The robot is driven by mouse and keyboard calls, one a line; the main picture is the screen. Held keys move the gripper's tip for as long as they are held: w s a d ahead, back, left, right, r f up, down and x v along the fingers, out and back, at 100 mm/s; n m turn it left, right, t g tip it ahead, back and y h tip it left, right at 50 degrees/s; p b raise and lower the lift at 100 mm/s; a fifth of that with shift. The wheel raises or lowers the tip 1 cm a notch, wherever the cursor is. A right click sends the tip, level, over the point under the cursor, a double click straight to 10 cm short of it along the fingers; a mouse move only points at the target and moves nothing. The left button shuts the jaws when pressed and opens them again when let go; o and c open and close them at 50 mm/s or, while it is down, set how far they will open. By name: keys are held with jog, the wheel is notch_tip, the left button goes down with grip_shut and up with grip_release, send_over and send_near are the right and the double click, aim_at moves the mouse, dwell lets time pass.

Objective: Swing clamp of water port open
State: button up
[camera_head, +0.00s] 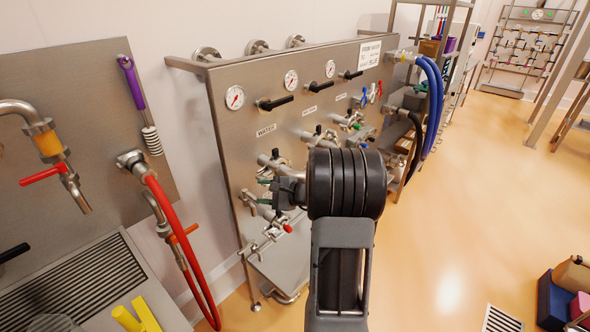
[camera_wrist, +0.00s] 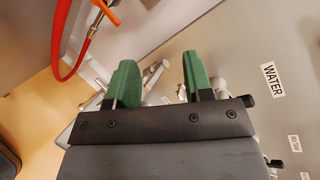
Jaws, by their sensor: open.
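The steel panel's WATER label (camera_head: 266,130) is beside my arm in the head view and shows in the wrist view (camera_wrist: 273,79). Below it are steel pipe fittings (camera_head: 272,160) of the water port, partly hidden by my wrist. My gripper (camera_head: 264,191) is at these fittings, its green fingers spread. In the wrist view the gripper (camera_wrist: 160,80) is open, and a slim steel piece (camera_wrist: 154,75) shows between the fingers, beyond them. I cannot tell whether it is the clamp or whether a finger touches it.
More valves and ports (camera_head: 352,120) line the panel to the right. A red hose (camera_head: 182,235) hangs from the left sink wall and shows in the wrist view (camera_wrist: 67,45). Blue hoses (camera_head: 432,100) hang at the panel's right end. The floor (camera_head: 450,220) to the right is largely clear.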

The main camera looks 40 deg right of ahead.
aim_at(278, 170)
jog(key=d+m+t+h+p, duration=0.1)
jog(key=d+m+t+h, duration=0.4)
jog(key=d, duration=0.7)
jog(key=shift+m, duration=0.5)
jog(key=w, duration=0.2)
jog(key=w+a, duration=0.1)
jog(key=w, duration=0.4)
jog(key=shift+w+a+f, duration=0.3)
jog(key=shift+a+f, duration=0.05)
jog(key=shift+f, duration=0.05)
jog(key=shift+w+a+r+b, duration=0.1)
jog(key=shift+w+r+b, duration=0.1)
jog(key=shift+w+b, duration=0.45)
jog(key=shift+r, duration=0.1)
jog(key=c, duration=0.8)
